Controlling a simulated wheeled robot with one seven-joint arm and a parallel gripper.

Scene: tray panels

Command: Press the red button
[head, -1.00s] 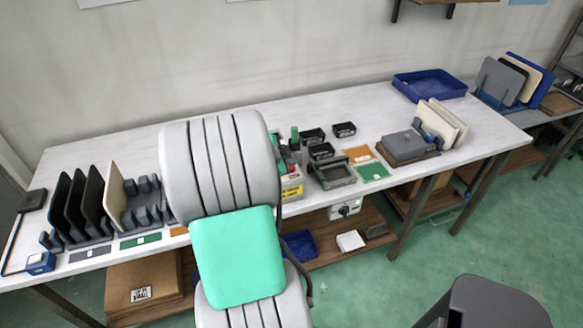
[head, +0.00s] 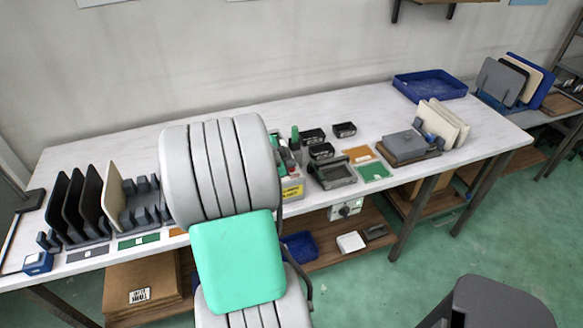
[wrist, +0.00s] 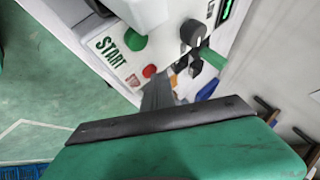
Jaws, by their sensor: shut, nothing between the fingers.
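The red button (wrist: 149,71) is small and round, on a white control panel (wrist: 121,62) in the wrist view. It sits beside the larger green START button (wrist: 134,39), which is up and to its left. My gripper (wrist: 162,78) shows as grey fingers, shut and empty, just right of the red button. I cannot tell whether they touch it. In the head view my gripper is hidden behind my arm, and I cannot make out the red button there.
A black knob (wrist: 193,32) and a green display are on the panel. In the head view, trays and bins stand on the white table (head: 290,112). A white box (head: 346,209) with a knob is under its front edge. Green floor shows at the right.

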